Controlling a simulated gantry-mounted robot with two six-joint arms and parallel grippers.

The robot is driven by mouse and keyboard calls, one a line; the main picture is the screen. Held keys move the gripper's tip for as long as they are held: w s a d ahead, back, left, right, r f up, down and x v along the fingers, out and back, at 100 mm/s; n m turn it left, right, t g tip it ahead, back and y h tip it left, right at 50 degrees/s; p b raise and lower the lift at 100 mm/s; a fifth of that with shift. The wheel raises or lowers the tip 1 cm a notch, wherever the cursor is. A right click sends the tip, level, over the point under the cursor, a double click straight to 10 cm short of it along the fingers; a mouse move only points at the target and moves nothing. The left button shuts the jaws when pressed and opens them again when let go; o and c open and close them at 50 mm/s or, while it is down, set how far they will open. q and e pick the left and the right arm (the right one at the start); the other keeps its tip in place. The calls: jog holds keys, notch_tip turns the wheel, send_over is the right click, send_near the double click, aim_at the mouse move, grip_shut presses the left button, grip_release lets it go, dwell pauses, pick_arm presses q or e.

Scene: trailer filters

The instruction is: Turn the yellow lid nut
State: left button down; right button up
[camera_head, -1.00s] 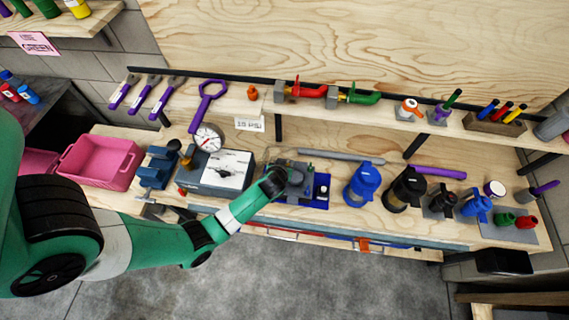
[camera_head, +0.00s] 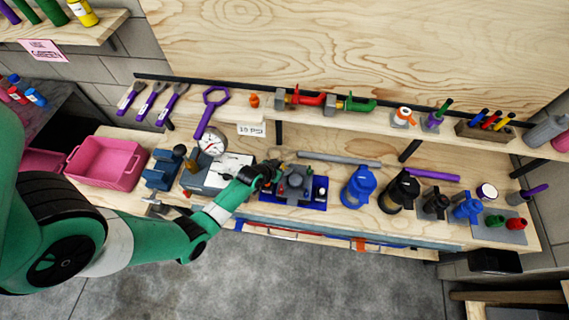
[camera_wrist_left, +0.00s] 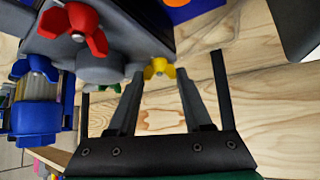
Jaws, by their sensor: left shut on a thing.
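The yellow lid nut (camera_wrist_left: 158,69) is a small winged nut at the lower edge of a dark grey housing (camera_wrist_left: 130,25) in the left wrist view. My left gripper (camera_wrist_left: 159,78) has its two fingers on either side of the nut, shut on it. In the head view my left gripper (camera_head: 272,168) is at the left side of the grey filter unit (camera_head: 296,181), which stands on a blue mat (camera_head: 320,188). The nut is too small to make out there. A red wing nut (camera_wrist_left: 83,28) sits on the same housing. My right gripper is not in view.
A box with a white top (camera_head: 228,170) and a round gauge (camera_head: 212,141) stand left of my gripper. A blue canister (camera_head: 359,188) and a black canister (camera_head: 399,192) stand to the right. A grey tube (camera_head: 338,159) lies behind the unit. The shelf (camera_head: 330,131) overhangs the bench.

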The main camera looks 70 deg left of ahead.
pick_arm(q)
jog(key=shift+s+a+f+m+h, duration=0.1)
jog(key=shift+a+f+m+h, duration=0.15)
jog(key=shift+m, duration=0.25)
jog(key=m+t+h+b, duration=0.1)
jog(key=m+h+b, duration=0.1)
jog(key=b, duration=0.1)
jog(key=shift+f+m, duration=0.15)
jog(key=shift+m, duration=0.25)
jog(key=shift+r+m+h, duration=0.3)
jog(key=shift+m+h, duration=0.1)
jog(key=shift+h, duration=0.05)
jog(key=m+h+p, duration=0.1)
jog(key=p, duration=0.1)
jog(key=m+p, duration=0.1)
jog(key=p, duration=0.1)
jog(key=shift+a+r+h, duration=0.1)
jog(key=shift+r+h, duration=0.25)
jog(key=shift+h, duration=0.05)
jog(key=shift+a+f+m+h+p, duration=0.1)
jog(key=shift+f+m+h+p, duration=0.1)
jog(key=shift+m+h+p, duration=0.7)
jog(key=shift+f+m+b, duration=0.25)
jog(key=shift+m+b, duration=0.5)
jog(key=shift+m, duration=0.05)
jog(key=shift+r+h, duration=0.1)
jog(key=shift+h, duration=0.3)
jog(key=shift+r+m+g, duration=0.1)
jog(key=shift+m+g, duration=0.2)
jog(key=shift+m, duration=0.1)
